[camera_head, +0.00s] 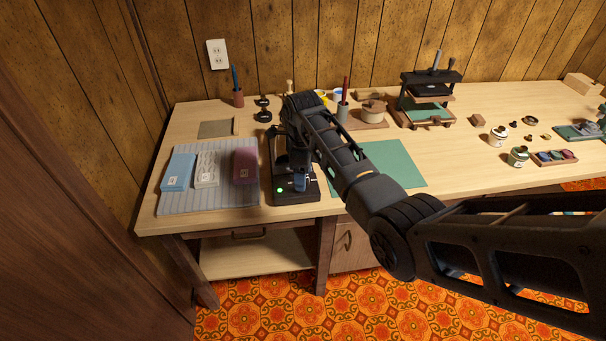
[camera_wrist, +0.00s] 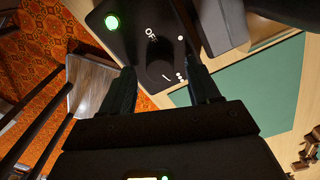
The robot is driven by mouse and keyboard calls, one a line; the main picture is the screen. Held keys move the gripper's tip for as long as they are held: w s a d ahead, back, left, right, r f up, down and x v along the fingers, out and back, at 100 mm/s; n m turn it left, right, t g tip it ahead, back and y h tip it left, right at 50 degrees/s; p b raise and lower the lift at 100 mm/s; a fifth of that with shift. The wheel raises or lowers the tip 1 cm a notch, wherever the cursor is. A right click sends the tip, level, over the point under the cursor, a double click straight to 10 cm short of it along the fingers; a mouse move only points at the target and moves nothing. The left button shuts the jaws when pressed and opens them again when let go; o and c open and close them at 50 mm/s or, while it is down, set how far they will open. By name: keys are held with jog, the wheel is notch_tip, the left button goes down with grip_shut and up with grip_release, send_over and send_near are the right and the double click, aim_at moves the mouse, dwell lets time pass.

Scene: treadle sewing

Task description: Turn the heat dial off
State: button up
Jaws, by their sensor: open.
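The black heat device (camera_head: 297,196) stands near the front edge of the table, with a lit green lamp (camera_head: 280,190) on its front. In the wrist view its black panel (camera_wrist: 136,18) shows the lit green lamp (camera_wrist: 112,22), a white OFF label (camera_wrist: 151,34) and white dots. The dark round heat dial (camera_wrist: 158,70) is beside these marks; its exact setting is hard to read. My gripper (camera_wrist: 163,82) is open, with one finger on each side of the dial. I cannot tell whether the fingers touch it. In the head view my arm hides much of the device.
A grey ribbed mat (camera_head: 207,204) with blue, white and dark red packs lies left of the device. A green mat (camera_head: 400,165) lies to its right.

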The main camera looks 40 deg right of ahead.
jog(key=shift+f, duration=0.35)
jog(key=shift+c, duration=0.4)
jog(key=c, duration=1)
jog(key=shift+o, duration=0.2)
